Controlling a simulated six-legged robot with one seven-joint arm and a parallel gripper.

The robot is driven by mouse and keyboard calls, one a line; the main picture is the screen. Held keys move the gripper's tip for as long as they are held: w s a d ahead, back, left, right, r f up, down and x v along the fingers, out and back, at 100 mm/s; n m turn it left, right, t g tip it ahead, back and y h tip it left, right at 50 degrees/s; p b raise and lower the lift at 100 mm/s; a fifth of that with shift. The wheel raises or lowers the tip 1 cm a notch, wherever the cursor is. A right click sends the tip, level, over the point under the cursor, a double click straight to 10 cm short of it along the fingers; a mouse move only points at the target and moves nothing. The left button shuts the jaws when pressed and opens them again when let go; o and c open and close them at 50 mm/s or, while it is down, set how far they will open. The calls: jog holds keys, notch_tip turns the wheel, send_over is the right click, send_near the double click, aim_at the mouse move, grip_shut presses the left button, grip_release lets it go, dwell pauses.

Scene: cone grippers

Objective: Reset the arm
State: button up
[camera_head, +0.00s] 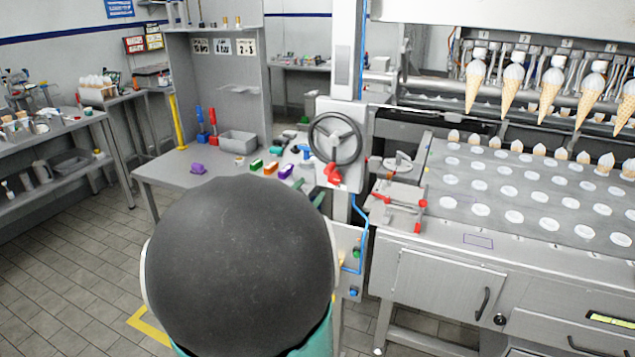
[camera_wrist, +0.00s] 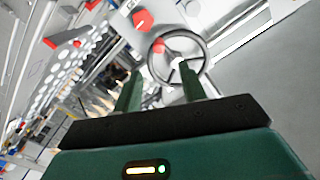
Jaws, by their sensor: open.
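My gripper (camera_wrist: 160,92) shows in the wrist view with its two green fingers apart and nothing between them. Beyond the fingertips is a handwheel (camera_wrist: 178,57) with a red part, seen at a tilt. I cannot tell how far the fingers are from the wheel.
A grey workbench (camera_head: 165,172) with coloured blocks and a grey bin (camera_head: 237,142) stands left of the column. To the right is a machine with a perforated tray (camera_head: 470,180) and several cones (camera_head: 550,88) hanging above. Tiled floor (camera_head: 75,245) is open at the lower left.

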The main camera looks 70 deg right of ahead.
jog(key=shift+w+a, duration=0.1)
jog(key=shift+a, duration=1.1)
